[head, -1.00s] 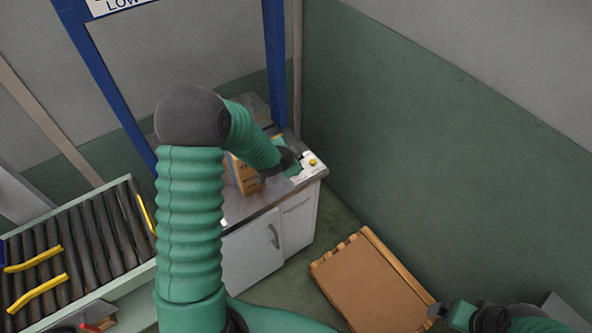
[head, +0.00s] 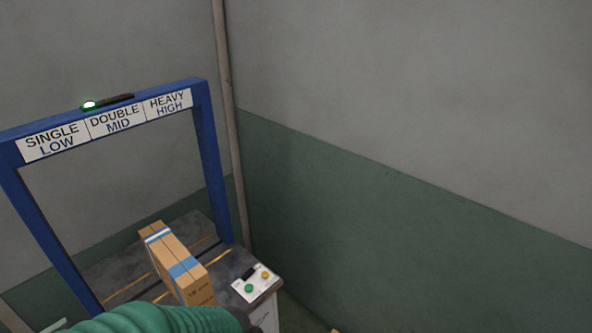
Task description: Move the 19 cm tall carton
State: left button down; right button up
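I cannot tell whether the carton rests on the counter or is held. My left gripper is not visible, and my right gripper is out of the picture.
A blue frame (head: 212,165) with a sign reading single low, double mid, heavy high (head: 105,125) rises over the counter. A green lamp (head: 90,104) is lit on top. A control panel (head: 256,283) with green and yellow buttons lies right of the carton. Walls close off the right.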

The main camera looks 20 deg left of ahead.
aim_at(187, 279)
jog(key=u, duration=1.1)
